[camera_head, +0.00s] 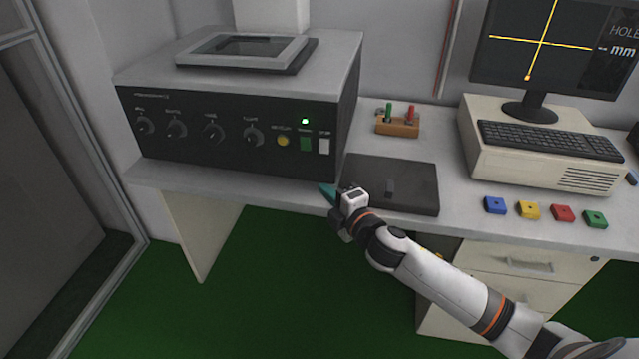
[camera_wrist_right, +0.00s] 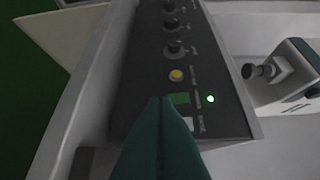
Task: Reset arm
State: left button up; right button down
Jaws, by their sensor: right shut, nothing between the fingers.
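My right gripper (camera_head: 327,191) is in front of the desk's front edge, just below the lower right corner of a black control box (camera_head: 225,150). Its teal fingers are shut with nothing between them. In the right wrist view the shut fingers (camera_wrist_right: 160,104) point at the box's panel and overlap the area of the green button (camera_wrist_right: 180,99) and white switch. I cannot tell from that view whether they touch. In the head view they appear apart from the buttons. A green light is lit on the panel. My left gripper is not in view.
The desk (camera_head: 470,221) holds a dark flat plate (camera_head: 400,190), a wooden holder (camera_head: 398,125) with a green and a red peg, several coloured blocks, a keyboard (camera_head: 545,138) on a computer case and a monitor. Drawers (camera_head: 520,262) stand below. Green floor is open at the front left.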

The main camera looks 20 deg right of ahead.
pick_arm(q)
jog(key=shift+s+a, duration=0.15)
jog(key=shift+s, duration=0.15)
pick_arm(e)
jog(key=shift+s, duration=0.2)
jog(key=shift+f, duration=0.1)
